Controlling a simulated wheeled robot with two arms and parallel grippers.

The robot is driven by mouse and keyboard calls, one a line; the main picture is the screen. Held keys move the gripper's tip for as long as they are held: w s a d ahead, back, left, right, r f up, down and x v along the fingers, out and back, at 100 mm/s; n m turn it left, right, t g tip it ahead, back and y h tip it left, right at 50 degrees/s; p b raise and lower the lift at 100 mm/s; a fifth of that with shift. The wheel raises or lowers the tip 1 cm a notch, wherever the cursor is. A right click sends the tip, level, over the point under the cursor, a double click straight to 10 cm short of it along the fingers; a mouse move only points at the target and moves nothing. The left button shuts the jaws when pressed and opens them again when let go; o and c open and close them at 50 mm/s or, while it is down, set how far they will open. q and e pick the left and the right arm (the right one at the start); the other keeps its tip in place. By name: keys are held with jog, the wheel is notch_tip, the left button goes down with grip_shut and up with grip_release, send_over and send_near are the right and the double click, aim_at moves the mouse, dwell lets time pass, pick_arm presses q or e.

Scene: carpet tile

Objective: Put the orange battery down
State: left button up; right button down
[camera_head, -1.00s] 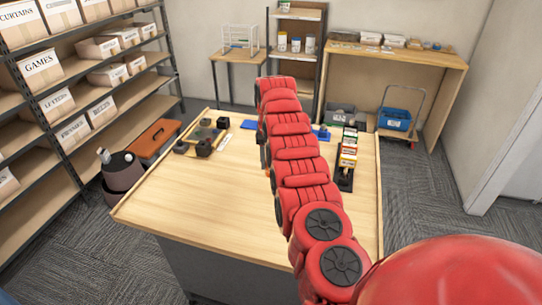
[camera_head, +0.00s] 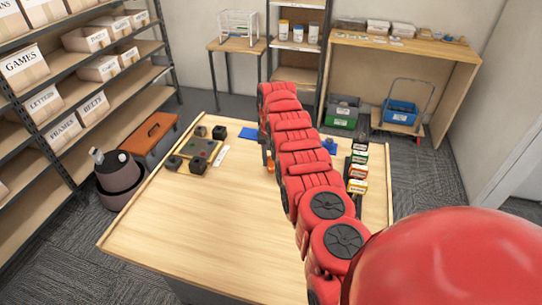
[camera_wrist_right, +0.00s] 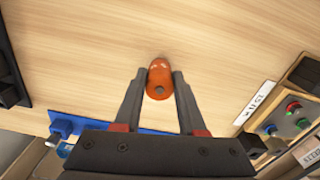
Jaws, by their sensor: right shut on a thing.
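The orange battery (camera_wrist_right: 160,79) is held between the two fingertips of my right gripper (camera_wrist_right: 159,76), with one round end facing the wrist camera. In the head view a small bit of the orange battery (camera_head: 270,166) shows beside my red right arm, low over the wooden table (camera_head: 200,225). Most of my right gripper (camera_head: 267,152) is hidden behind the arm there. I cannot tell whether the battery touches the tabletop. My left gripper is not in view.
A blue mat (camera_head: 256,137) lies at the table's back. A row of small cartons (camera_head: 357,172) stands at the right. The front left tabletop is clear.

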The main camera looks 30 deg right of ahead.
jog(key=shift+w+d+f, duration=0.1)
jog(key=shift+d+f, duration=0.05)
jog(key=shift+f, duration=0.7)
jog(key=shift+r, duration=0.1)
jog(key=shift+c, duration=2.4)
grip_release()
jog(key=shift+f, duration=0.2)
